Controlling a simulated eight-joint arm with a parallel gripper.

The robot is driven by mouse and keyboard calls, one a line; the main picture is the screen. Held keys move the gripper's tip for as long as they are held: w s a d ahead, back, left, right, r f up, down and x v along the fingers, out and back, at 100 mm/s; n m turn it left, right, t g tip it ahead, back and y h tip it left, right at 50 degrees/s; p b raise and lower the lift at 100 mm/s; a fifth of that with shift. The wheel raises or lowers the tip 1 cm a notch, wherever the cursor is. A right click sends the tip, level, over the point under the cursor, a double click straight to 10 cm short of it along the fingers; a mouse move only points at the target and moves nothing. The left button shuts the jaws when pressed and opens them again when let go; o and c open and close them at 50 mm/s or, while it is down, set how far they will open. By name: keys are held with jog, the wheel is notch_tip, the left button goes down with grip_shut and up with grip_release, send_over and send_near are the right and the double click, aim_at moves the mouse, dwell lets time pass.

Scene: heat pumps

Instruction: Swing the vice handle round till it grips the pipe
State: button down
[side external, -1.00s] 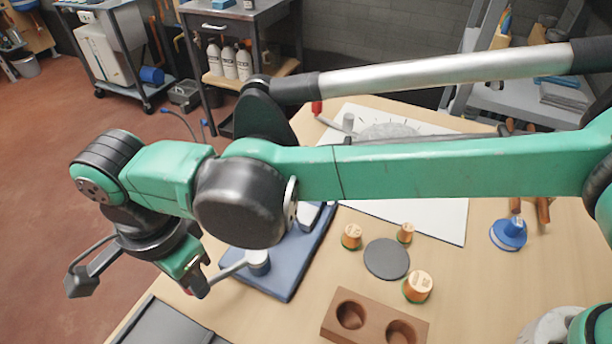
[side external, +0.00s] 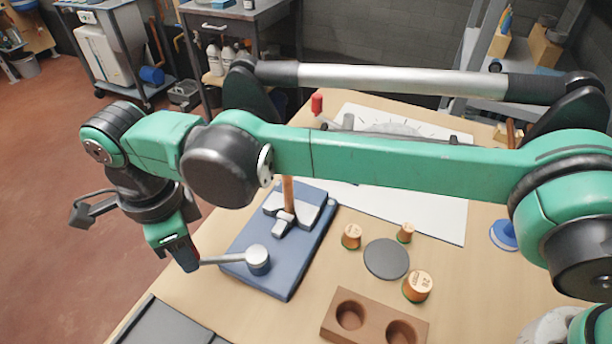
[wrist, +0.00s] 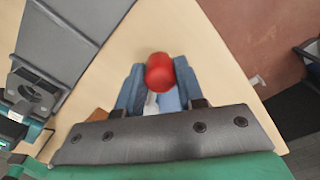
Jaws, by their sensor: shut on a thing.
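The vice has a blue base (side external: 283,275), pale grey jaws (side external: 311,212) and a round grey hub (side external: 258,258). An upright copper-coloured pipe (side external: 288,194) stands at the jaws; I cannot tell whether they touch it. The vice handle (side external: 222,259) is a thin grey lever reaching left from the hub to my gripper (side external: 188,262). In the wrist view the handle's red knob (wrist: 160,72) sits between the blue fingers of my gripper (wrist: 157,88), which are shut on it. In the side view my fingers hide the knob.
A dark grey tray (side external: 165,325) lies at the near table edge. A white board (side external: 430,215) lies behind.

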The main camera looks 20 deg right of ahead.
jog(key=shift+w+d, duration=0.1)
jog(key=shift+w, duration=0.1)
jog(key=c, duration=0.5)
grip_release()
jog(key=shift+s, duration=0.1)
jog(key=shift+c, duration=0.2)
jog(key=shift+r, duration=2.8)
